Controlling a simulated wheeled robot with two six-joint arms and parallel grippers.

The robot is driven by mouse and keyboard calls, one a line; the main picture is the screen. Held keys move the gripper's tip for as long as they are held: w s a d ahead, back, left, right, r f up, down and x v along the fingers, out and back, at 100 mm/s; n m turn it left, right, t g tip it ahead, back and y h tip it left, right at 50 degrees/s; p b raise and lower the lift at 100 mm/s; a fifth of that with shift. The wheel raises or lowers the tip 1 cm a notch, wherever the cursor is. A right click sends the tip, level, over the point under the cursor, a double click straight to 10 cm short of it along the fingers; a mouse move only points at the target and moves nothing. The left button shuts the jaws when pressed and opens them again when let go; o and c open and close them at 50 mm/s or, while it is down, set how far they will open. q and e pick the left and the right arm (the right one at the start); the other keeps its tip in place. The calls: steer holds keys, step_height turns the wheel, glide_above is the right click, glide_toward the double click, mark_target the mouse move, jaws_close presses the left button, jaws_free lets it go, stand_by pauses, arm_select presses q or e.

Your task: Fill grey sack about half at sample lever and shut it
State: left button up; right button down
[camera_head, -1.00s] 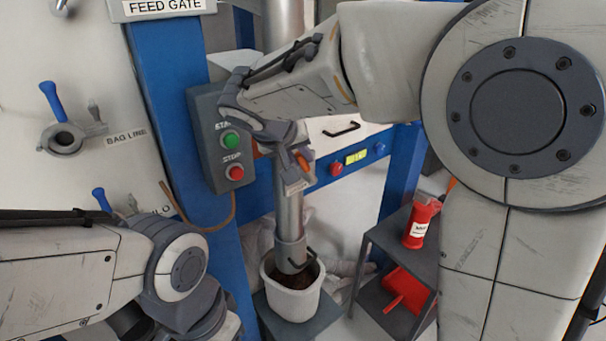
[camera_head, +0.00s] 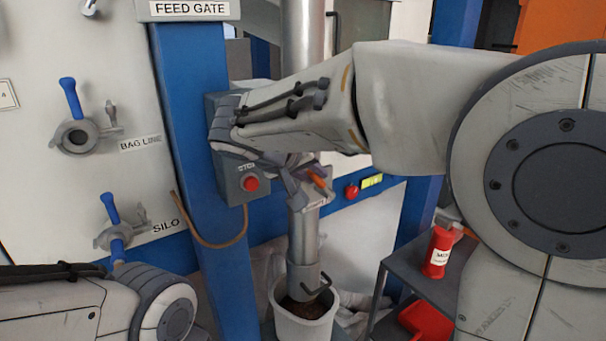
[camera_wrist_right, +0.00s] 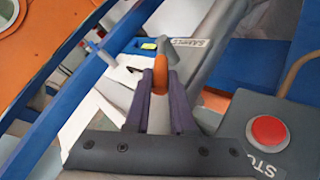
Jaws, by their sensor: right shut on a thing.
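My right gripper (camera_head: 308,192) is in front of the vertical grey pipe (camera_head: 304,235). It is shut on the orange grip of the sample lever (camera_head: 319,184). In the right wrist view the orange grip (camera_wrist_right: 160,76) sits between the fingers (camera_wrist_right: 158,95), beside a SAMPLE label (camera_wrist_right: 190,42). I cannot make out a grey sack for certain; pale folded material (camera_head: 350,312) lies behind the bucket. My left arm shows at the lower left, but its gripper is out of view.
A white bucket (camera_head: 304,328) holding dark brown material stands under the pipe's lower end. A red STOP button (camera_head: 250,183) is close to my right gripper. BAG LINE (camera_head: 76,136) and SILO (camera_head: 112,237) valves have blue handles. A red bottle (camera_head: 437,252) stands on a dark shelf (camera_head: 425,277).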

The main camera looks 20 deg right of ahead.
steer(key=c, duration=0.8)
jaws_free()
steer(key=shift+o, duration=0.2)
steer(key=v, duration=1)
steer(key=shift+s+a, duration=0.15)
steer(key=shift+a, duration=0.05)
steer(key=shift+r, duration=0.15)
steer(key=s+a+f+n+g+y+p, duration=0.2)
steer(key=s+f+n+g+y+p, duration=0.1)
steer(key=s+f, duration=0.4)
steer(key=s+a+f+n+g+y+p, duration=0.3)
steer(key=s+p, duration=0.5)
steer(key=s, duration=0.6)
step_height(320, 180, down, 4)
steer(key=n+g+y, duration=0.1)
steer(key=n+y, duration=0.1)
steer(key=shift+s+n, duration=0.3)
steer(key=shift+n, duration=0.1)
steer(key=shift+r, duration=0.15)
